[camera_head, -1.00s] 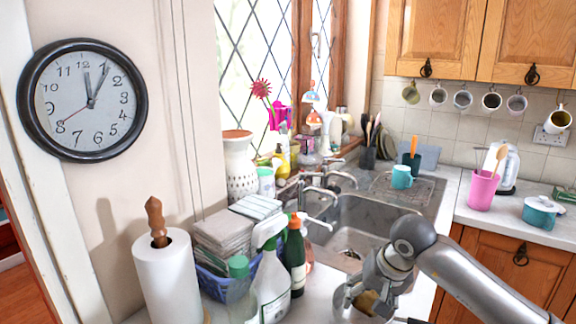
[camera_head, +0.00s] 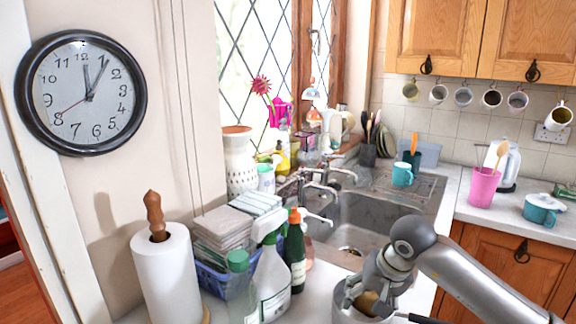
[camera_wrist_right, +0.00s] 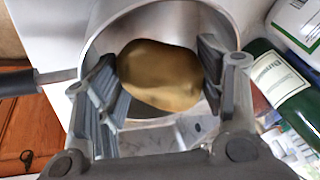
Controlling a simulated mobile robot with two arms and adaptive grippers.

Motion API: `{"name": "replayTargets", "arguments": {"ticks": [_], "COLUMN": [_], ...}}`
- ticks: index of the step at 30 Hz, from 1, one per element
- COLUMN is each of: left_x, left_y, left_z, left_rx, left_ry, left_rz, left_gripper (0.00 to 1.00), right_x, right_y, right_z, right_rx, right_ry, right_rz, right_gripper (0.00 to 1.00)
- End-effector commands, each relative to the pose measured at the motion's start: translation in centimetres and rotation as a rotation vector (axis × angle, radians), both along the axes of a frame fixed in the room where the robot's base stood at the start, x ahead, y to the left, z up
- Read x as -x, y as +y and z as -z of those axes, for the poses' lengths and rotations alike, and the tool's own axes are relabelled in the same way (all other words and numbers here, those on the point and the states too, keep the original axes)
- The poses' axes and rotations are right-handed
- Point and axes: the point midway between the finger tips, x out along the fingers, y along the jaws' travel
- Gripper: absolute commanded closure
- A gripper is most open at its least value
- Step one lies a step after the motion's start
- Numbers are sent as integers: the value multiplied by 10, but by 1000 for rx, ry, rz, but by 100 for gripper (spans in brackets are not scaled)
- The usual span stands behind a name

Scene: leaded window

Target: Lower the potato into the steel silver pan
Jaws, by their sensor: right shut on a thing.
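The potato (camera_wrist_right: 160,75) is yellow-brown and sits between the two ribbed fingers of my right gripper (camera_wrist_right: 160,85) in the right wrist view. My right gripper also shows in the head view (camera_head: 373,294), shut on the potato (camera_head: 368,302), pointing down at the pan's mouth. The steel silver pan (camera_head: 350,310) stands on the counter at the bottom of the head view. Its round wall (camera_wrist_right: 215,25) surrounds the potato in the right wrist view. Whether the potato touches the pan's floor is hidden. My left gripper is not in view.
The pan's dark handle (camera_head: 425,320) points right. A green bottle (camera_head: 294,258) and a white spray bottle (camera_head: 271,285) stand close left of the pan. The sink (camera_head: 350,225) lies behind it. A paper towel roll (camera_head: 165,275) stands at the left.

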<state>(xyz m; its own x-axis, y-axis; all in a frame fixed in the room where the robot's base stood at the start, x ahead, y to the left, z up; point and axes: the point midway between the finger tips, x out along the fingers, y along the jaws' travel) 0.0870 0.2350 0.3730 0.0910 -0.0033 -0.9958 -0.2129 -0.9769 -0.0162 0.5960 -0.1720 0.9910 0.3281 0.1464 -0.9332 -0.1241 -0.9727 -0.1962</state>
Motion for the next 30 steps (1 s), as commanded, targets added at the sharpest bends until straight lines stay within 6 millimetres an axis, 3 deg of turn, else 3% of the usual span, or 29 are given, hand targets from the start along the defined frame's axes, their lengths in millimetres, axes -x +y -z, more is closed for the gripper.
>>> {"name": "replayTargets", "arguments": {"ticks": [8,9,14,30], "left_x": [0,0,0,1], "left_y": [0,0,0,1], "left_z": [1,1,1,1], "left_rx": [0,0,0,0], "left_ry": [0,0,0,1], "left_rz": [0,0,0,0], "left_gripper": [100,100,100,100], "right_x": [0,0,0,1], "right_y": [0,0,0,-1], "right_z": [1,1,1,-5], "right_rx": [0,0,0,0], "right_ry": [-1,-1,-1,-2], "right_rz": [0,0,0,1], "right_gripper": [62,33,12,12]}}
